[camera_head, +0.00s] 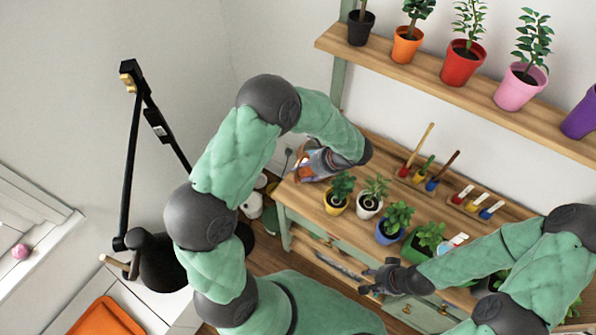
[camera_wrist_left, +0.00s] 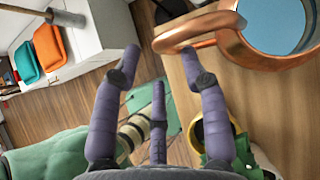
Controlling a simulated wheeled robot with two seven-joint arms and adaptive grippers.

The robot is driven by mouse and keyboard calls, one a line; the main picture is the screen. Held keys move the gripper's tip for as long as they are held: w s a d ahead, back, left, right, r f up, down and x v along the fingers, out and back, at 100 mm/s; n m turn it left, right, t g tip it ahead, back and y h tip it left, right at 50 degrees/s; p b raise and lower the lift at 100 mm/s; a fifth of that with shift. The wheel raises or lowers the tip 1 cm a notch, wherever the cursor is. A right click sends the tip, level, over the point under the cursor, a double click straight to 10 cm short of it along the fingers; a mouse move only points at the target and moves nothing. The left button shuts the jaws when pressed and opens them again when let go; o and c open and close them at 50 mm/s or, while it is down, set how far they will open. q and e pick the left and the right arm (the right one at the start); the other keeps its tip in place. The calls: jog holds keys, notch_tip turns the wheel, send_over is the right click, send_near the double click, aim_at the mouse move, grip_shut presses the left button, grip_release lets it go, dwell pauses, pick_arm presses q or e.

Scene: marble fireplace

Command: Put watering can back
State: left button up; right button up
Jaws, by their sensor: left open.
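The copper watering can (camera_wrist_left: 262,52) shows at the top right of the left wrist view, with a round opening, blue inside, and a looped handle (camera_wrist_left: 190,43). It stands at the left end of the wooden workbench (camera_head: 330,233); in the head view my left gripper (camera_head: 300,170) mostly hides it. My left gripper is open, its fingers (camera_wrist_left: 160,62) pointing at the handle, which lies just beyond the fingertips. I see no grip on it. My right gripper (camera_head: 372,283) is low in front of the bench drawers; its finger opening is unclear.
Several potted plants (camera_head: 392,222) stand along the bench's front edge, close to my left gripper. Small tools in holders (camera_head: 420,170) stand behind them. A shelf (camera_head: 430,80) with more pots runs above. A black lamp (camera_head: 135,170) stands at the left.

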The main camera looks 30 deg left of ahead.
pick_arm(q)
jog(key=s+v, duration=0.1)
jog(key=v, duration=0.6)
jog(key=s+d+f+n+h, duration=0.4)
jog(key=s+f+n, duration=0.4)
jog(key=f+n, duration=0.2)
jog(key=s+d+f+n+t+h, duration=0.1)
jog(key=s+d+f+n+h, duration=0.4)
jog(key=f+n, duration=0.5)
jog(key=s+h, duration=0.2)
jog(key=s, duration=0.1)
jog(key=shift+d+f+n+h+p, duration=0.2)
jog(key=shift+f+n+h+p, duration=0.1)
jog(key=shift+f+p, duration=0.1)
jog(key=shift+s+f, duration=0.1)
jog(key=shift+s, duration=0.05)
notch_tip(320, 180, down, 6)
jog(key=b, duration=0.6)
